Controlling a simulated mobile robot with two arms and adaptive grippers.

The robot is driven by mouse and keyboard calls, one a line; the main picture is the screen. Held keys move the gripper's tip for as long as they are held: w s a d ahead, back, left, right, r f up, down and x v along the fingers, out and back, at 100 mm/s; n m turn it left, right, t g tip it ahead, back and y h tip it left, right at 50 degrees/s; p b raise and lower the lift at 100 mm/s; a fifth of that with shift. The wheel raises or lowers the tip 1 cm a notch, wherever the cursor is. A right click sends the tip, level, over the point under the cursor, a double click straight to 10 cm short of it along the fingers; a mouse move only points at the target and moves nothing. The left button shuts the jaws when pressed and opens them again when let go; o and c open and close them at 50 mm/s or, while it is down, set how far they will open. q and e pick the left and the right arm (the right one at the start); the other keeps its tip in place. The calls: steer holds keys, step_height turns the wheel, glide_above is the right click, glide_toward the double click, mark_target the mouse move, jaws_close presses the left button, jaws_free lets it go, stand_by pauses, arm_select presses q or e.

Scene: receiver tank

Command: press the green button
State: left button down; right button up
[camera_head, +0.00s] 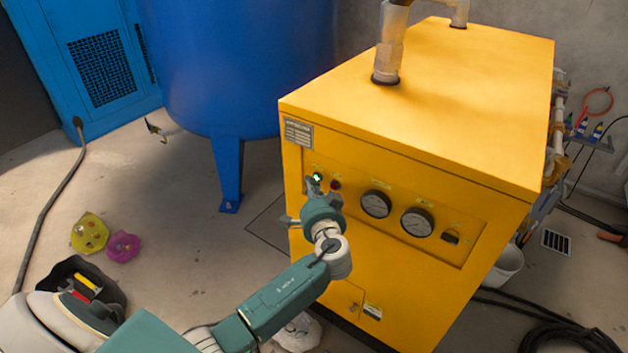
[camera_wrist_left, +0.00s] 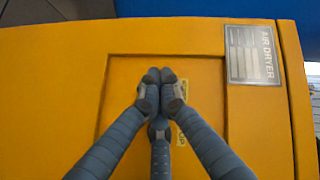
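The green button (camera_head: 317,177) is a small lit green spot at the upper left of the front panel of the yellow air dryer (camera_head: 410,120). My left gripper (camera_head: 313,186) is at the panel just below the green button in the head view. Whether it touches the button cannot be told. In the left wrist view my left gripper (camera_wrist_left: 155,77) has its fingertips together with nothing seen between them, in front of the yellow panel. The green button does not show in that view and may be hidden behind the fingers. My right gripper is not in view.
A red button (camera_head: 335,184) sits right beside the green one, with two gauges (camera_head: 376,204) (camera_head: 417,222) further right. A blue tank (camera_head: 235,70) stands behind left. Yellow (camera_head: 89,232) and pink (camera_head: 123,246) objects and a black toolbox (camera_head: 75,275) are on the floor at left.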

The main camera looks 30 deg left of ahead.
arm_select(q)
steer(key=shift+f, duration=0.1)
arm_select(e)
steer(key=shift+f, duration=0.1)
arm_select(q)
steer(key=shift+s+d+p, duration=0.1)
steer(key=shift+s+p, duration=0.2)
steer(key=shift+s, duration=0.5)
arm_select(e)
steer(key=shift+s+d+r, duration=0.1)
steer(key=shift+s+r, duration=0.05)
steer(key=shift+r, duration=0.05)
arm_select(q)
steer(key=shift+s+a+p, duration=0.2)
steer(key=shift+s+p, duration=0.5)
steer(key=shift+s, duration=1.8)
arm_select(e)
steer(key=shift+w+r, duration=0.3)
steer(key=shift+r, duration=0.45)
